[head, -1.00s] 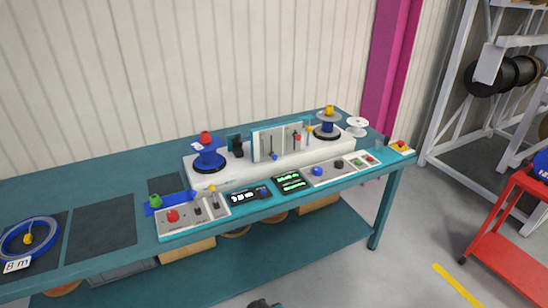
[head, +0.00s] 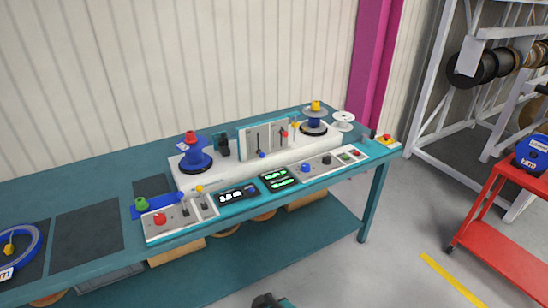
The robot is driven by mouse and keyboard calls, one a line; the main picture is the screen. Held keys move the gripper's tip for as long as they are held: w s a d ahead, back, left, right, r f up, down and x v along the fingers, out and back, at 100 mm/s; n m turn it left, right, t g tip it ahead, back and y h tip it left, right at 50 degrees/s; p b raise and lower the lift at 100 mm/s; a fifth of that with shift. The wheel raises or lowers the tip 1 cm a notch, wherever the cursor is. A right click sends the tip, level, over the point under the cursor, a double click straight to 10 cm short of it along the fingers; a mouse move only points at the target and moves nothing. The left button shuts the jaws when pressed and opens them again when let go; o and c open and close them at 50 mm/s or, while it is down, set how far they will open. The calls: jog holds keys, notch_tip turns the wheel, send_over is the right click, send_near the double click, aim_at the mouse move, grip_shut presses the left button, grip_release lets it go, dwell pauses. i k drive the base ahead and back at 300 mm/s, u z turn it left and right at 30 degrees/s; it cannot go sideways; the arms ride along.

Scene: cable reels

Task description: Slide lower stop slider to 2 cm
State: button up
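An upright grey panel (head: 250,138) with a teal edge stands on the white machine block. It has two vertical slots, a blue knob (head: 261,155) low near the left slot and a red knob (head: 284,133) higher at the right one. A front control box (head: 158,235) at the left has two small dark levers or sliders (head: 184,208) in slots. Labels and scales are too small to read, so I cannot tell which one is the lower stop slider. A dark part of my arm (head: 266,301) shows at the bottom edge. My gripper is not in view.
The teal bench (head: 88,192) runs along the wall. Two lit displays (head: 277,179) sit at the front. A red cart (head: 512,252) stands right. Floor before the bench is clear.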

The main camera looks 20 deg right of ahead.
aim_at(261, 155)
jog(key=z, duration=0.85)
jog(key=i, duration=0.25)
jog(key=u, duration=4.3)
jog(key=i, duration=0.1)
jog(key=z, duration=2.15)
jog(key=i, duration=0.55)
